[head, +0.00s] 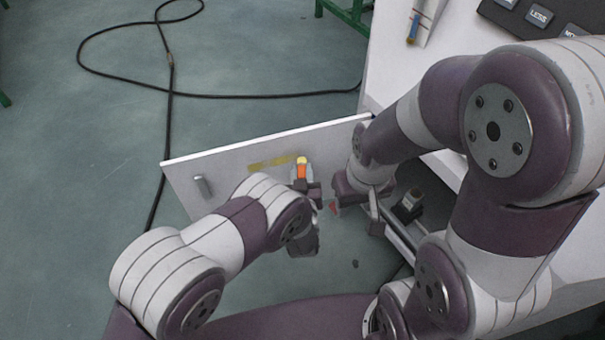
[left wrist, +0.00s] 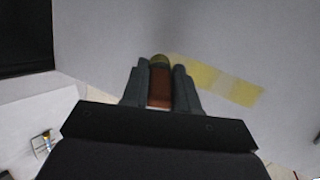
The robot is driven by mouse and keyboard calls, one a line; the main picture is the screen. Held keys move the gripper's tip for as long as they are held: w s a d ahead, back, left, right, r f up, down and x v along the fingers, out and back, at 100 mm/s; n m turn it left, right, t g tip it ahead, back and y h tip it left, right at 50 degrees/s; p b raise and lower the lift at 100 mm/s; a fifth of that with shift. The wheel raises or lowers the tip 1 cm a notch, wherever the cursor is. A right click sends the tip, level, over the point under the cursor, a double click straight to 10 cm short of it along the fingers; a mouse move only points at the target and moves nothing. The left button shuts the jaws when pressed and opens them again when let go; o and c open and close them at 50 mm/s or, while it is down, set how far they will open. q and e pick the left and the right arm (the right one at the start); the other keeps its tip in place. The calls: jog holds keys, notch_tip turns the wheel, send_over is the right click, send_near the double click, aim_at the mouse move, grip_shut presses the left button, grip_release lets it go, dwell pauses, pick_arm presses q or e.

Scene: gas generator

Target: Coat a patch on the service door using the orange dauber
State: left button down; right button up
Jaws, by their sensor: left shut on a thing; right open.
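The service door (head: 235,163) is a pale panel standing swung out from the white cabinet. A yellow coated streak (head: 268,163) runs across it; the streak also shows in the left wrist view (left wrist: 215,79). My left gripper (head: 303,177) is shut on the orange dauber (head: 302,171), whose yellowish tip points at the door at one end of the streak. In the left wrist view the dauber (left wrist: 160,88) sits between the fingers; I cannot tell whether its tip touches the door. My right gripper (head: 354,204) is open near the cabinet opening, partly hidden by its own arm.
The door has a grey handle (head: 202,187) near its free edge. A dark small container (head: 408,205) stands in the cabinet opening. A black cable (head: 170,92) loops over the green floor behind the door. A control panel (head: 540,18) is at the upper right.

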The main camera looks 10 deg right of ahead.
pick_arm(q)
jog(key=shift+w, duration=0.6)
jog(key=shift+a, duration=0.1)
